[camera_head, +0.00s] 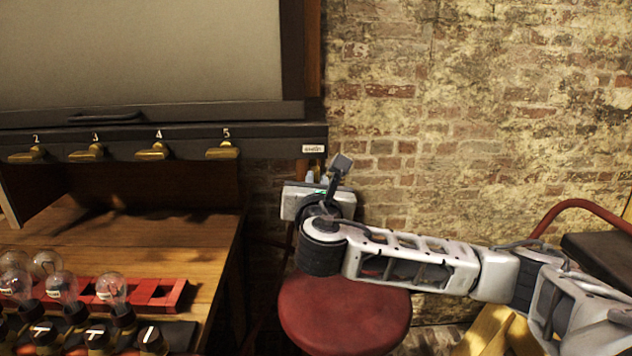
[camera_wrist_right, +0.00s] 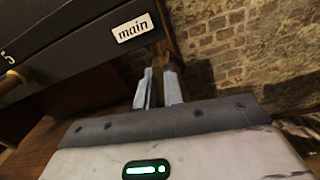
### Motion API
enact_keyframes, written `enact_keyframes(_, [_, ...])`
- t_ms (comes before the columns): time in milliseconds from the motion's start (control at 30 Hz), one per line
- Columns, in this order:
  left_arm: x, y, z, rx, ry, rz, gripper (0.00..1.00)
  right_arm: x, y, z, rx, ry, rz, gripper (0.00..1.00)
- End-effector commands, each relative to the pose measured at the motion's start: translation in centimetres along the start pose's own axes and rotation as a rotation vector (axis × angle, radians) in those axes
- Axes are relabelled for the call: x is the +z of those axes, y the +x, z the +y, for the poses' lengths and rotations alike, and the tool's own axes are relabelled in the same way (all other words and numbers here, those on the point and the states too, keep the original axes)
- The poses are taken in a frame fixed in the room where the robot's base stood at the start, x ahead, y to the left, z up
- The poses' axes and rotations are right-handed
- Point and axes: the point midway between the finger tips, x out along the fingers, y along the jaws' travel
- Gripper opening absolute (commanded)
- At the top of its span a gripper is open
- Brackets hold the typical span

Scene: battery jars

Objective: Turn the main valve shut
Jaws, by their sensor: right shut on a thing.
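The white "main" label (camera_head: 313,149) is at the right end of the dark panel, and it also shows in the wrist view (camera_wrist_right: 132,28). My right gripper (camera_head: 317,178) is just below this label. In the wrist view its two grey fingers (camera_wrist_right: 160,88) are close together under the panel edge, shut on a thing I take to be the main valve. The valve itself is hidden by the fingers and gripper body, so I cannot tell its angle. My left gripper is not in view.
Several brass valves, such as number 5 (camera_head: 222,151), line the panel to the left. Glass bulbs (camera_head: 112,289) and a red rack (camera_head: 160,293) are on the wooden bench (camera_head: 205,262). A red stool (camera_head: 345,315) stands below my right arm. A brick wall (camera_head: 480,110) is behind.

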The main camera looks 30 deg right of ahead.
Motion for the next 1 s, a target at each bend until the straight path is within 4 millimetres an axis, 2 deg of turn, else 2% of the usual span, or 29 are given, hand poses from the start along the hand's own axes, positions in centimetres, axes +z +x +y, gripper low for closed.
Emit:
enact_keyframes(367, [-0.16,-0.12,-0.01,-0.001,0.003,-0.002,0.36,-0.1,-0.06,-0.08,0.0,0.17,0.003,0.0])
enact_keyframes(1000, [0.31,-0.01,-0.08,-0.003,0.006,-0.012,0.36,-0.43,-0.09,-0.36,-0.002,0.77,0.005,0.0])
